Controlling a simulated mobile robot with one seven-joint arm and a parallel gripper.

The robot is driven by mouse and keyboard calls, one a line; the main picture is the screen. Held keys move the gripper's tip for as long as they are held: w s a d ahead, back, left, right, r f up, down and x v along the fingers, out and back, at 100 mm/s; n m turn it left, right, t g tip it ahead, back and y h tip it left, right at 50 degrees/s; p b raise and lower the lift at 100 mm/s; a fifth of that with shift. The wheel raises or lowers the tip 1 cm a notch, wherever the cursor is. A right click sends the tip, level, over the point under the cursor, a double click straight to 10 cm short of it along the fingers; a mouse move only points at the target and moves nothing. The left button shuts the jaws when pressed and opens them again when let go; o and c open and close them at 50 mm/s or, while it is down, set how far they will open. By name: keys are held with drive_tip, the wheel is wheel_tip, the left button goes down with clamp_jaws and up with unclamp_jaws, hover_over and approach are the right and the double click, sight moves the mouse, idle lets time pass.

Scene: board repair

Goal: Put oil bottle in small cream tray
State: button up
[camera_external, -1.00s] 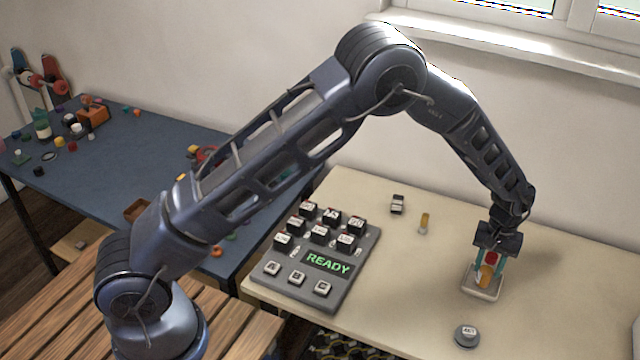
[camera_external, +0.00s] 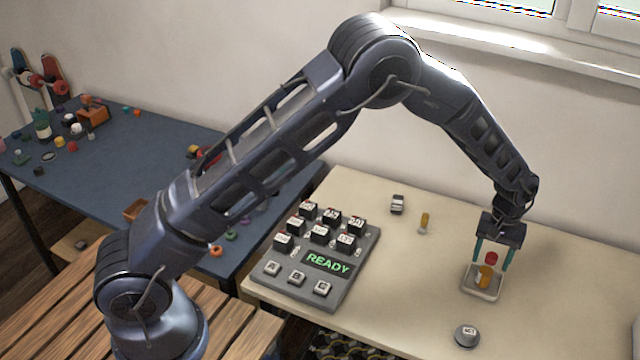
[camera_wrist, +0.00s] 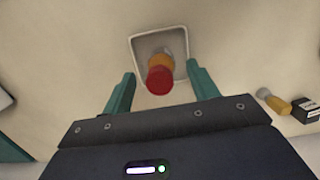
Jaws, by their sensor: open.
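The oil bottle (camera_external: 486,274), amber with a red cap, stands in the small cream tray (camera_external: 484,293) on the right part of the cream table. In the wrist view the bottle (camera_wrist: 160,74) also shows inside the rim of the tray (camera_wrist: 134,44), with its red cap toward the camera. My gripper (camera_external: 492,268) is open above the tray, its two teal fingers on either side of the bottle's cap and apart from it. The wrist view shows clear gaps between the fingers (camera_wrist: 162,84) and the bottle.
A button panel (camera_external: 345,283) reading READY lies left of the tray. A small yellow-handled item (camera_external: 424,222) and a dark box (camera_external: 397,204) lie behind. The table between panel and tray is clear.

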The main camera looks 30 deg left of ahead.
wheel_tip(320, 180, up, 9)
drive_tip(key=w, duration=0.2)
drive_tip(key=w+a+r+t, duration=0.1)
drive_tip(key=a+r, duration=1.5)
drive_tip(key=a, duration=0.1)
drive_tip(key=s+a+r+t+h, duration=0.1)
drive_tip(key=s+a+r, duration=0.3)
drive_tip(key=a, duration=0.5)
drive_tip(key=s+a+r+t, duration=0.1)
drive_tip(key=s+a+r, duration=0.1)
drive_tip(key=a+r, duration=0.5)
drive_tip(key=s+a+r+t, duration=0.2)
drive_tip(key=s+a+r, duration=0.2)
drive_tip(key=s+a, duration=0.9)
drive_tip(key=s+a+f+t+y, duration=0.1)
drive_tip(key=s+a+f, duration=0.2)
drive_tip(key=s+a, duration=0.8)
drive_tip(key=shift+s+f, duration=0.2)
drive_tip(key=shift+s, duration=0.95)
